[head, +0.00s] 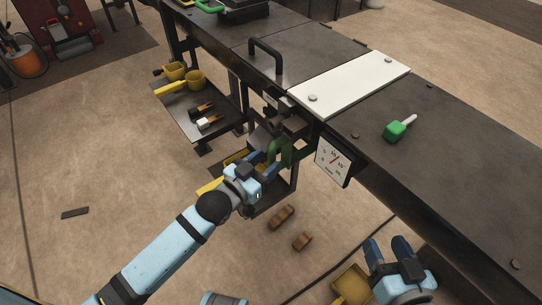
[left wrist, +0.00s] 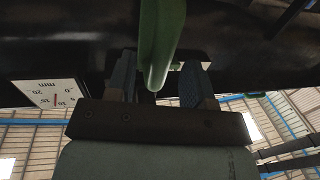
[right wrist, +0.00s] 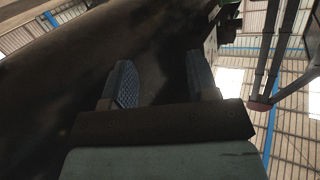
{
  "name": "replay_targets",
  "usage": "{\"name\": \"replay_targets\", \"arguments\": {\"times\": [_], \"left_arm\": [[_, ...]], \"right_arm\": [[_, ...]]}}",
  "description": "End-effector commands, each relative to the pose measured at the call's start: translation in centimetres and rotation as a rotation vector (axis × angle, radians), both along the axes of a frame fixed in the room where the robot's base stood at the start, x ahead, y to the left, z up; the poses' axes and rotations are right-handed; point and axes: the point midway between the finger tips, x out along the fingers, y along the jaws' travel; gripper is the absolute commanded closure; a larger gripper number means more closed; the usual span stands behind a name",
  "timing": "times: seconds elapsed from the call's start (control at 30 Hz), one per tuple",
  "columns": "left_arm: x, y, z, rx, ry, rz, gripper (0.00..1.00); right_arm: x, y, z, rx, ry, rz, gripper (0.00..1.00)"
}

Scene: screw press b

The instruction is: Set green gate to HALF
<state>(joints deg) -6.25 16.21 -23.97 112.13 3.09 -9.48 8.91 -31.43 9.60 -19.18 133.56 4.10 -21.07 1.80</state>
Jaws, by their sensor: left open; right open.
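A green handle (head: 280,152), which looks like the green gate's, hangs at the press's front edge, beside the dial gauge. My left gripper (head: 262,165) is at this handle. In the left wrist view the green handle (left wrist: 160,45) runs down between the two open fingers, with gaps visible on both sides. A white scale plate (left wrist: 50,93) marked in mm shows at the left there; the gauge (head: 333,160) has a red needle in the head view. HALF marking is not legible. My right gripper (head: 388,248) is open and empty at the lower right, away from the handle.
A white plate (head: 350,82) and a green-handled tool (head: 399,129) lie on the dark bench (head: 450,150). A low shelf (head: 208,125) with yellow scoops stands at left. Brown blocks (head: 281,217) lie on the floor, and a yellow bin (head: 352,284) is near my right gripper.

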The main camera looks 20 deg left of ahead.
Motion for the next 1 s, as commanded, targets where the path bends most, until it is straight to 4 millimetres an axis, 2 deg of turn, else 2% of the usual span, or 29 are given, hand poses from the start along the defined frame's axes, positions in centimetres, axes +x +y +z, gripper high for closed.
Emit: {"name": "replay_targets", "arguments": {"times": [0.17, 0.3, 0.5, 0.67, 1.0], "left_arm": [[-4.0, 2.0, 0.1, 0.003, 0.006, 0.000, 0.52], [-6.7, 3.4, 0.1, 0.002, 0.004, 0.000, 0.52], [-9.3, 4.7, 0.0, 0.002, 0.004, 0.000, 0.52], [-10.1, 5.0, 0.0, 0.000, 0.001, -0.001, 0.52], [-10.1, 5.1, 0.0, 0.000, 0.001, 0.000, 0.52]], "right_arm": [[-0.3, -1.0, -1.4, -0.052, 0.074, -0.017, 0.46], [-1.1, -1.6, -3.3, -0.084, 0.145, -0.025, 0.46], [-1.7, -2.3, -4.5, -0.108, 0.198, -0.036, 0.46], [-2.0, -2.2, -5.0, -0.108, 0.218, -0.038, 0.46], [-1.8, -2.2, -4.8, -0.107, 0.213, -0.039, 0.46]]}}
